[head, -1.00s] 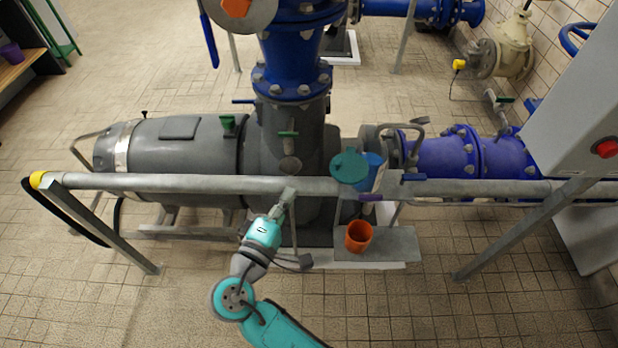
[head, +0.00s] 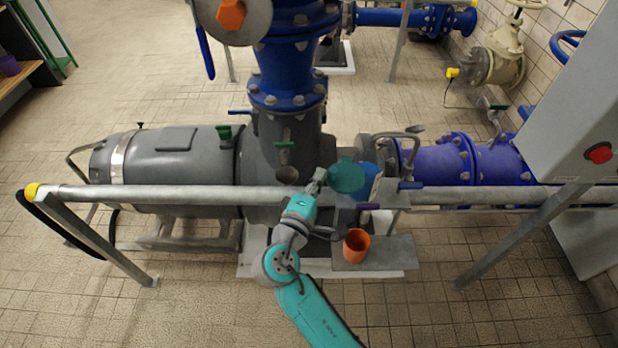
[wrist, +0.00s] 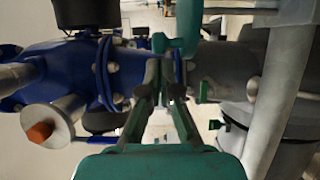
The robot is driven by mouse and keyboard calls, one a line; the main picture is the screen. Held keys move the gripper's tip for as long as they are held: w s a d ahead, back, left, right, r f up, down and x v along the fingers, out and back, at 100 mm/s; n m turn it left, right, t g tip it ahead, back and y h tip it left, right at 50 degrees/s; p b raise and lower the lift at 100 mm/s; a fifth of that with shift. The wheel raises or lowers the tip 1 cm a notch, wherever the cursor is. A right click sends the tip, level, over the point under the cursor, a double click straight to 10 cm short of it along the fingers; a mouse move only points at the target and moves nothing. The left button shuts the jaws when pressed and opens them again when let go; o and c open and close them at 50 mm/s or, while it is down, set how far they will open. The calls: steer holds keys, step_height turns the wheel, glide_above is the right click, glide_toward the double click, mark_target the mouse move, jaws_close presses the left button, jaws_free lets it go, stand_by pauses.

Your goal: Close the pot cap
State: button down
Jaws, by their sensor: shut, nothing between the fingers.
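The teal pot cap (head: 346,177) stands raised and tilted at the left side of the blue pot (head: 369,182), just behind the railing. The pot is partly hidden by the cap and a pale panel in front of it. My gripper (head: 320,175) is just left of the cap in the head view, shut and empty; whether it touches the cap I cannot tell. In the wrist view, my gripper's fingers (wrist: 166,85) point towards a teal piece (wrist: 185,25) at top centre, which looks like the cap seen close to its edge.
A grey metal railing (head: 140,194) crosses in front of the pump (head: 190,165). An orange cup (head: 356,245) stands on a grey shelf (head: 395,253) below the pot. A blue pipe column (head: 288,80) rises behind my gripper. A grey cabinet (head: 570,130) is at the right.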

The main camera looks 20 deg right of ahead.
steer(key=shift+s+d, duration=0.1)
stand_by(0.4)
steer(key=shift+s+d+n+t+y, duration=0.1)
steer(key=shift+s+n+t+y, duration=0.1)
steer(key=shift+n+t+y, duration=0.25)
steer(key=shift+s+d, duration=0.1)
steer(key=shift+s, duration=0.05)
